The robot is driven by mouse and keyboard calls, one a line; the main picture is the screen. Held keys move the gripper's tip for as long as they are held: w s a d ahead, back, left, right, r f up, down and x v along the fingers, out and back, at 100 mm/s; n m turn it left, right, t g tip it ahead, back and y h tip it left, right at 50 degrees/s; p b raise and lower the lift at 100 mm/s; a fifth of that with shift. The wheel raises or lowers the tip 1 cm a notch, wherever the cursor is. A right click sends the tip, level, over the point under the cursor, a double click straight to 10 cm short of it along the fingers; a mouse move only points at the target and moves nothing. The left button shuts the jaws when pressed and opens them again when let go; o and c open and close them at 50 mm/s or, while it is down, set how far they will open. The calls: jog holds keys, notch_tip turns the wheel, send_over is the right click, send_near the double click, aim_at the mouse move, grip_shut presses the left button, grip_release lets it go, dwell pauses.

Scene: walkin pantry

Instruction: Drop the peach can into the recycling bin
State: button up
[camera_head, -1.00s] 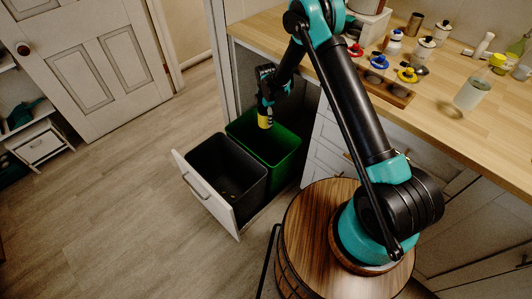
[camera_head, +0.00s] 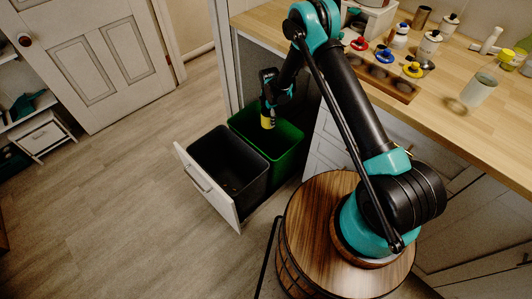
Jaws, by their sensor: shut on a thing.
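A peach can (camera_head: 268,122), yellow at its lower end, is in my gripper (camera_head: 267,109), which points down and is shut on it. The can is small and dark in the view, and its label cannot be read. My gripper holds it over the green bin (camera_head: 290,163), near that bin's back left rim. A dark grey bin (camera_head: 252,192) stands beside the green one, in front of it in the same pull-out drawer. Whether the can's lower end is below the green rim cannot be told.
The open drawer's white front (camera_head: 207,188) sticks out over the floor. The wooden counter (camera_head: 455,72) holds several jars, coloured-topped items and a clear glass (camera_head: 479,90). A white door (camera_head: 90,55) stands at the left. The floor (camera_head: 110,200) at left is clear.

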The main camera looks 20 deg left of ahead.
jog(key=o, duration=1.2)
jog(key=shift+r, duration=0.1)
notch_tip(320, 180, up, 7)
jog(key=shift+r, duration=0.2)
jog(key=shift+s+a, duration=0.1)
